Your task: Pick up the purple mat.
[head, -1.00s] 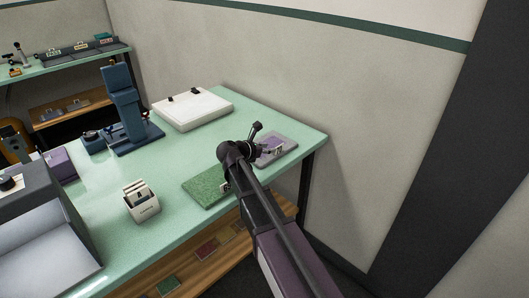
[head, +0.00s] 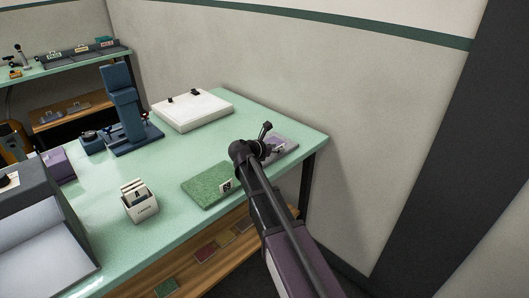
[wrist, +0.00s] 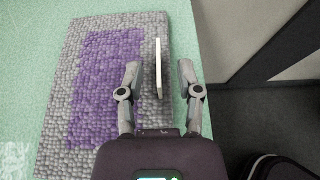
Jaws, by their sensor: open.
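The purple mat (wrist: 103,85) is a tufted piece with a purple middle and a grey border. It lies flat on the green table in the wrist view, left of and under my gripper. In the head view the mat (head: 283,145) shows at the table's far right corner, partly hidden by my arm. A thin pale card or tag (wrist: 158,68) stands at the mat's right edge. My gripper (wrist: 160,72) is open, with its fingers on either side of the tag's line. The fingers look empty. Their height above the mat is hard to tell.
A green mat (head: 207,184) with a tag lies beside the purple one. A white card holder (head: 140,207), a white board (head: 193,110) and a blue press (head: 124,110) share the table (head: 165,180). The wall is close behind. The table edge lies right of my gripper.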

